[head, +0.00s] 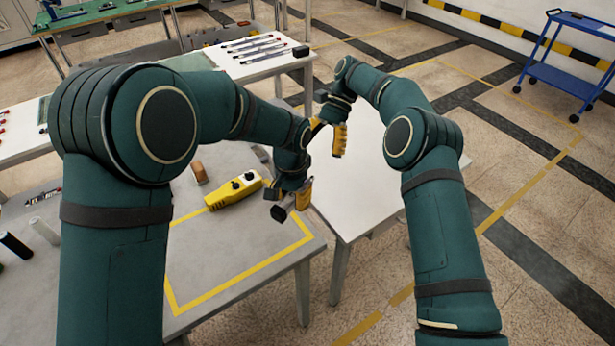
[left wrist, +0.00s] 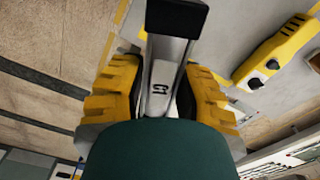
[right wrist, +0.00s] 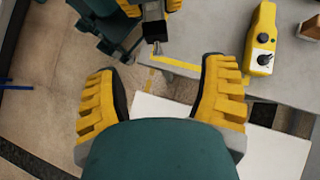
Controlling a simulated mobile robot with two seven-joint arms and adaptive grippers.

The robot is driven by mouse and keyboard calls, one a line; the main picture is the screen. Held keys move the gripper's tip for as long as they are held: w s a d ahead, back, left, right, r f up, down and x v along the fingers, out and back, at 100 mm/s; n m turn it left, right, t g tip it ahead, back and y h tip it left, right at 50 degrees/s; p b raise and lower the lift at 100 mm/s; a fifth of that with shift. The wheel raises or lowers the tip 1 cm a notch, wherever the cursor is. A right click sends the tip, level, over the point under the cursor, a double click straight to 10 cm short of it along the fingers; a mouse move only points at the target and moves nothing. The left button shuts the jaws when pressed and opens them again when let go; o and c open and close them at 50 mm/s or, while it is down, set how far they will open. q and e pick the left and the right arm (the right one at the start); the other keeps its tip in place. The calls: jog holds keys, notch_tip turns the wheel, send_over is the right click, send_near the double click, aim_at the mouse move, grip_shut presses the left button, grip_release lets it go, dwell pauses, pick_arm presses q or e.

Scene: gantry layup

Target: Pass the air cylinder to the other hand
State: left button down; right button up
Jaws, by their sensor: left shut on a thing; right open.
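The air cylinder is a silver body with a black end cap (head: 279,213), held out from my left gripper (head: 297,194). In the left wrist view the cylinder (left wrist: 162,75) sits between the two yellow fingers and bears a dark marking. In the right wrist view its metal tip (right wrist: 157,47) sticks out below my left gripper (right wrist: 150,8). The rest of its body is partly hidden by the fingers. My right gripper (head: 328,136) is above and to the right of the left one in the head view. Its fingers (right wrist: 162,95) are wide apart and empty, clear of the cylinder.
A yellow control box with black knobs (head: 234,190) lies on the grey table (head: 225,285) by a yellow tape outline. A brown block (head: 200,172) stands behind it. A white table (head: 350,195) is below the right gripper. Several rod-like parts lie on the back table (head: 230,72).

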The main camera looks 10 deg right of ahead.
jog(key=x, duration=0.9)
jog(key=shift+s+a+f, duration=0.15)
jog(key=shift+f, duration=0.15)
grip_shut()
pick_arm(q)
jog(key=c, duration=0.6)
grip_release()
jog(key=shift+c, duration=0.2)
jog(key=shift+r, duration=0.1)
